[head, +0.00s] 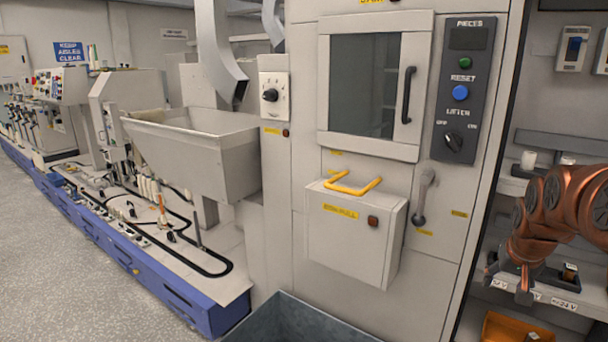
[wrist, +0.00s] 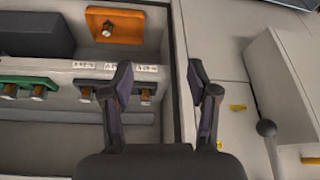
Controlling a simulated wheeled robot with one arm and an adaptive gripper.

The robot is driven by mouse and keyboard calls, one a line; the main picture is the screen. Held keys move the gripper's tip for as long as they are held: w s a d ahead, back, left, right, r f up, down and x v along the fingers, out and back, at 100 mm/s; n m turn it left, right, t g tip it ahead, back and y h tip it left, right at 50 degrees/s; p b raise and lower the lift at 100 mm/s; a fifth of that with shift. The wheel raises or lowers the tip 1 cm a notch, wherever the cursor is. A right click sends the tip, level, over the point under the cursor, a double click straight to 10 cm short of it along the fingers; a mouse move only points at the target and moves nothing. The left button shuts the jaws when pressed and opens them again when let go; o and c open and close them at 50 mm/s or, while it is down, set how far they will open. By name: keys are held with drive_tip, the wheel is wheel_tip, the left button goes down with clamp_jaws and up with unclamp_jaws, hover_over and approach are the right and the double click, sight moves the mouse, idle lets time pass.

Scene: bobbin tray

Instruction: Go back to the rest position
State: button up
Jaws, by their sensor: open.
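My gripper (wrist: 160,85) is open and empty in the wrist view. Its two dark fingers stand apart, over the edge between the shelf unit and the pale machine front. In the head view my copper-coloured arm reaches in from the right edge, in front of the shelves. The gripper end of the arm hangs low there, near the shelf labels, and its fingers are hard to make out.
The machine cabinet (head: 305,130) has a windowed door, a lever handle (head: 424,195) and a yellow-handled box (head: 352,238). A dark bin (head: 290,322) stands below. An orange bin (head: 515,328) is low on the shelves, also in the wrist view (wrist: 117,27). Grey floor is free at left.

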drive_tip(key=s+a+f+n+g+y, duration=0.15)
drive_tip(key=s+a, duration=0.45)
drive_tip(key=a, duration=0.6)
drive_tip(key=s+a+f+n+g, duration=0.25)
drive_tip(key=s+a, duration=0.55)
drive_tip(key=s, duration=0.5)
drive_tip(key=s+a+f+n+g, duration=0.1)
drive_tip(key=s+a+f+g, duration=0.45)
drive_tip(key=s, duration=0.85)
wheel_tip(320, 180, up, 19)
drive_tip(key=w+a+t+p, duration=0.1)
drive_tip(key=t+p, duration=0.2)
drive_tip(key=p, duration=1.3)
drive_tip(key=shift+w+a+f, duration=0.15)
drive_tip(key=shift+w+a, duration=0.1)
drive_tip(key=shift+w, duration=0.05)
drive_tip(key=shift+t+y, duration=0.25)
